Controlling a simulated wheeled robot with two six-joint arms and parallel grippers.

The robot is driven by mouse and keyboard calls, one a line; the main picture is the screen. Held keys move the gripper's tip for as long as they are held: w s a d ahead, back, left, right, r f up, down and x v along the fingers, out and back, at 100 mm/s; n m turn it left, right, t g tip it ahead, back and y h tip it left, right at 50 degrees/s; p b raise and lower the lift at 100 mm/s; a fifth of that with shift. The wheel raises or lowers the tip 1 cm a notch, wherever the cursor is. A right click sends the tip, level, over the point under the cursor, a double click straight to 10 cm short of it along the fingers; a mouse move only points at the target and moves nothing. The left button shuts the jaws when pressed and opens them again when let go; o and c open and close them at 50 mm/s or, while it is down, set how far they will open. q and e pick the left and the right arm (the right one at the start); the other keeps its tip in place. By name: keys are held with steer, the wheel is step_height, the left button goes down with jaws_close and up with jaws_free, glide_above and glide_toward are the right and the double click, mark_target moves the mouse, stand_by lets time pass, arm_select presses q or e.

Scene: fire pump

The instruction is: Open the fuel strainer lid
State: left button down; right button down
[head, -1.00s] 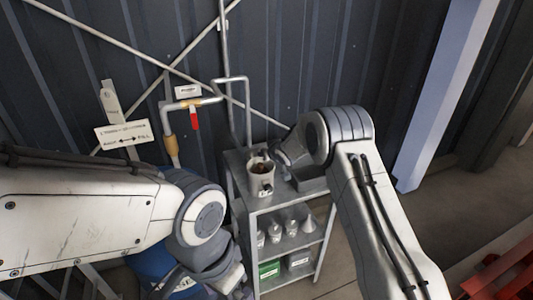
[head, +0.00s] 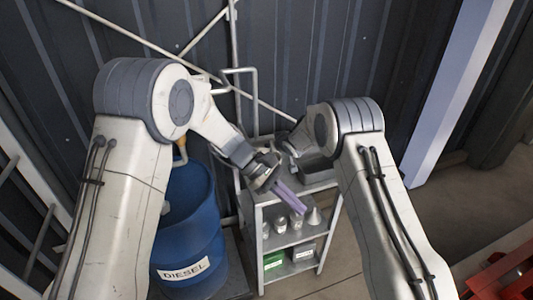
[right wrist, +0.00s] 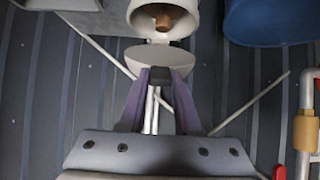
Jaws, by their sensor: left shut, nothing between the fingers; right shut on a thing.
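The fuel strainer (right wrist: 187,20) is a pale pot at the top of the right wrist view, with its mouth uncovered and a brown core inside. Its grey round lid (right wrist: 152,55) stands tilted away from the mouth. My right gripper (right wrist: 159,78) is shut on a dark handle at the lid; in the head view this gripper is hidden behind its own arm. My left gripper (head: 289,196) is shut and empty, in front of the shelf's top. My left arm and gripper hide the strainer in the head view.
A grey shelf rack (head: 327,222) holds several small funnel-like items and boxes. A blue diesel drum (head: 190,235) stands left of it. A corrugated wall (head: 300,50) with pipes is behind. A red frame (head: 505,275) is at the lower right.

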arm_select(q)
steer(key=w+a+f+n+t+h, duration=0.25)
steer(key=w+f+n, duration=0.2)
steer(key=w, duration=0.35)
steer(key=w+a+f+n+t+h, duration=0.2)
steer(key=w+f+n+h, duration=0.2)
steer(key=w+n, duration=0.3)
steer(key=w+a+f+n+t+h, duration=0.3)
steer(key=w+a+f+n+t, duration=0.3)
steer(key=w+a+n+t, duration=0.35)
steer(key=w+d+r, duration=0.5)
steer(key=w+d, duration=0.2)
steer(key=shift+d+r+g, duration=0.3)
steer(key=shift+d+g, duration=0.1)
steer(key=shift+y, duration=0.25)
